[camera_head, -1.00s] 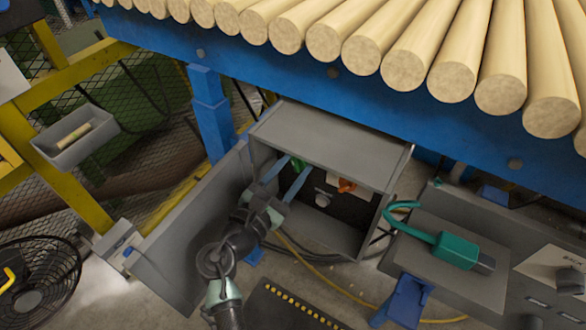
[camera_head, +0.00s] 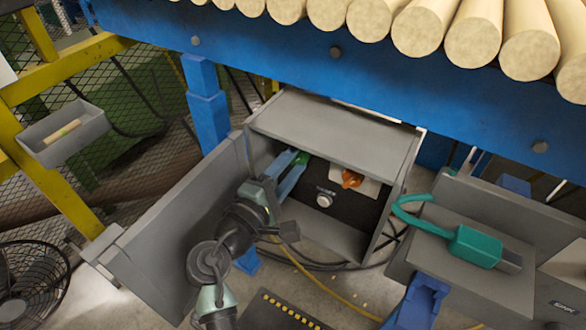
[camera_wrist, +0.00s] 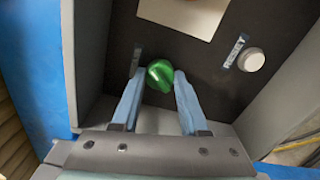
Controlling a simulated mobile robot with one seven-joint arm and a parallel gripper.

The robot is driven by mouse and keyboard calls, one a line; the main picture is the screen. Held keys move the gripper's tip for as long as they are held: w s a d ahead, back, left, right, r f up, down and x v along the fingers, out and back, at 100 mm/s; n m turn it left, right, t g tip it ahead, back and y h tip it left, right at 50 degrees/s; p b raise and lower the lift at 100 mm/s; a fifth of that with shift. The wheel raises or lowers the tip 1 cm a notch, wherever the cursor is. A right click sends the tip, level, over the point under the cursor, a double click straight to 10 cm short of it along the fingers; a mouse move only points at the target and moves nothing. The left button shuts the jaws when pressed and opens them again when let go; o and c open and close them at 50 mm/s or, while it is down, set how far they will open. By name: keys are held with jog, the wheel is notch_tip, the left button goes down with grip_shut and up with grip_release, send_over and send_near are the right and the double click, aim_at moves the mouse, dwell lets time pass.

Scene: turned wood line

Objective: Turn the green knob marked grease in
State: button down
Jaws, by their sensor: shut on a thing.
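The green knob (camera_wrist: 160,75) sits on the dark back panel inside an open grey cabinet (camera_head: 330,135). In the wrist view the two blue fingers of my gripper (camera_wrist: 158,86) stand on either side of it and are shut on it. In the head view my gripper (camera_head: 292,168) reaches into the cabinet's left part, with only a bit of the green knob (camera_head: 301,158) showing at the fingertips. The knob's own label is not readable.
An orange knob (camera_head: 351,179) on a pale plate and a white knob (camera_head: 324,200) with a dark label are to the right. The cabinet's open door (camera_head: 180,225) is at left. A teal tool (camera_head: 475,246) lies on a grey box at right. Logs (camera_head: 430,30) lie above.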

jog(key=shift+f+m+b, duration=0.1)
jog(key=shift+m+b, duration=2.9)
jog(key=shift+m, duration=1.3)
jog(key=shift+c, duration=2.1)
grip_release()
jog(key=p+v, duration=0.3)
jog(key=v, duration=1)
